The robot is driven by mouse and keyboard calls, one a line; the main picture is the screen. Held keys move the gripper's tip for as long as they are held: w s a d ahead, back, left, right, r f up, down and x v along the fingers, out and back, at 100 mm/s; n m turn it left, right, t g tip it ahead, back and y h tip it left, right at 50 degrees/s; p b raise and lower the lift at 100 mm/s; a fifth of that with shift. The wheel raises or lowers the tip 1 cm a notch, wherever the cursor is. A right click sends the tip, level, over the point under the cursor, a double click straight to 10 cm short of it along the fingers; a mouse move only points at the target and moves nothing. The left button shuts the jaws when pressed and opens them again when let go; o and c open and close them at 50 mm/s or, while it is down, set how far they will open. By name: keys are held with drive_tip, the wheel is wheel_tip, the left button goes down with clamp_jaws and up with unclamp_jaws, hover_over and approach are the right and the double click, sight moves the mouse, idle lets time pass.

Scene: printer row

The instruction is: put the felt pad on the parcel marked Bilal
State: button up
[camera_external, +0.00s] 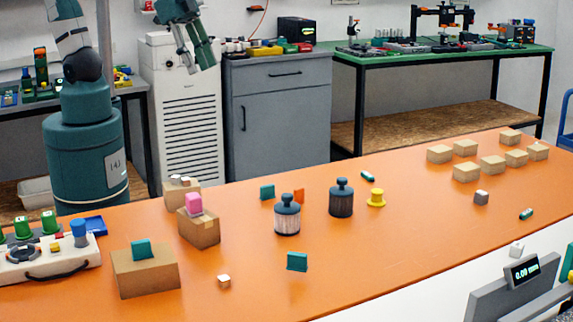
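No parcel marking is legible, so I cannot tell which is Bilal's. One cardboard parcel (147,278) stands at the front left with a teal piece (141,249) on top. Another parcel (198,231) behind it carries a pink block (194,203). A third parcel (181,194) is partly hidden behind that one and has small pale pieces on top. I cannot tell which thing is the felt pad; thin teal pieces (267,192) (297,261) and an orange piece (298,195) stand on the table. My gripper (201,68) hangs high above the table's back left, open and empty.
Two dark-topped canisters (287,219) (341,201) and a yellow spool (376,198) stand mid-table. Several small boxes (466,172) are at the right.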

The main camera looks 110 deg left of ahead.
drive_tip(key=s+a+n+t, duration=0.2)
drive_tip(key=s+a, duration=0.6)
drive_tip(key=shift+r+n+y, duration=0.25)
drive_tip(key=shift+n+y, duration=0.15)
drive_tip(key=shift+f, duration=0.1)
wheel_tip(320, 180, down, 4)
drive_tip(key=b, duration=0.4)
drive_tip(key=shift+f+b, duration=0.15)
drive_tip(key=shift+b, duration=0.15)
idle(1.0)
